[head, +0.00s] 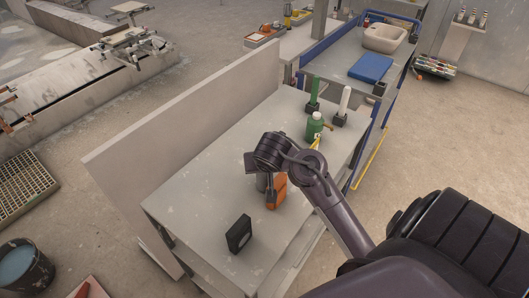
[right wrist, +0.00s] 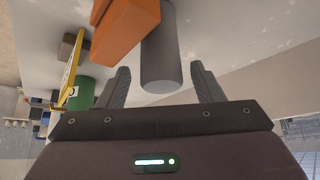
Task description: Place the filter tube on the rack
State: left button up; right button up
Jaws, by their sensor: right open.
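A grey cylinder (right wrist: 161,45) lies between the two open fingers of my right gripper (right wrist: 160,78) in the right wrist view. I cannot tell whether the fingers touch it; gaps show on both sides. In the head view my right gripper (head: 251,163) is over the table, and the cylinder (head: 262,183) is partly hidden below it. It may be the filter tube. A green tube (head: 314,88) and a white tube (head: 345,99) stand upright in black bases at the table's far end. I cannot tell which thing is the rack. My left gripper is not in view.
An orange block (head: 277,191) stands close beside the cylinder; it also shows in the wrist view (right wrist: 125,28). A green bottle (head: 315,126) and a yellow piece (head: 315,143) are behind my arm. A black box (head: 239,234) stands nearer. A low wall (head: 185,125) edges the table's left side.

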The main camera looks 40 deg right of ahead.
jog(key=shift+r, duration=0.1)
jog(key=shift+a+r, duration=0.1)
jog(key=shift+r, duration=0.1)
jog(key=v, duration=1.1)
jog(key=shift+s+r+b, duration=0.15)
jog(key=shift+r+b, duration=0.2)
jog(key=shift+a, duration=0.1)
